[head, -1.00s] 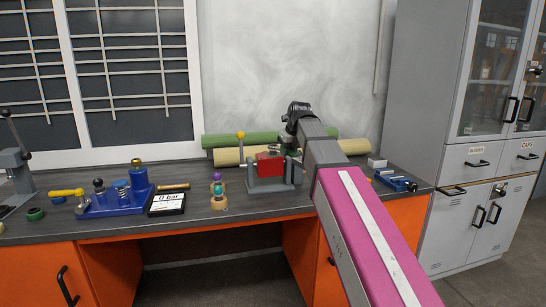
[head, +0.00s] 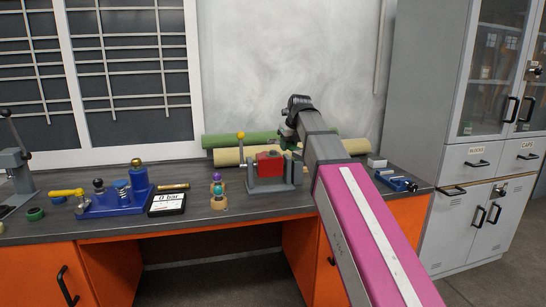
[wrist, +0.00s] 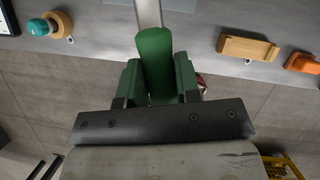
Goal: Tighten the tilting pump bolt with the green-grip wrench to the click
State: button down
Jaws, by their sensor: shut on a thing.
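The tilting pump shows in the head view as a red block (head: 270,165) in a grey cradle (head: 272,187) on the bench. My gripper (wrist: 158,82) is shut on the green grip of the wrench (wrist: 154,55). The wrench's silver shaft (wrist: 148,13) runs out of the top of the wrist view, so its head is hidden. In the head view my gripper (head: 289,140) is behind and right of the red block, above the bench.
A blue pump unit (head: 118,196) and a display reading 0 bar (head: 167,202) stand left on the bench (head: 120,227). Coloured knobs on a wooden base (head: 219,203) stand nearer the cradle. Green (head: 225,140) and cream (head: 226,157) rolls lie behind. Blue tools (head: 397,182) lie right.

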jog(key=shift+r, duration=2.05)
jog(key=c, duration=1.7)
grip_release()
grip_shut()
jog(key=shift+w, duration=0.1)
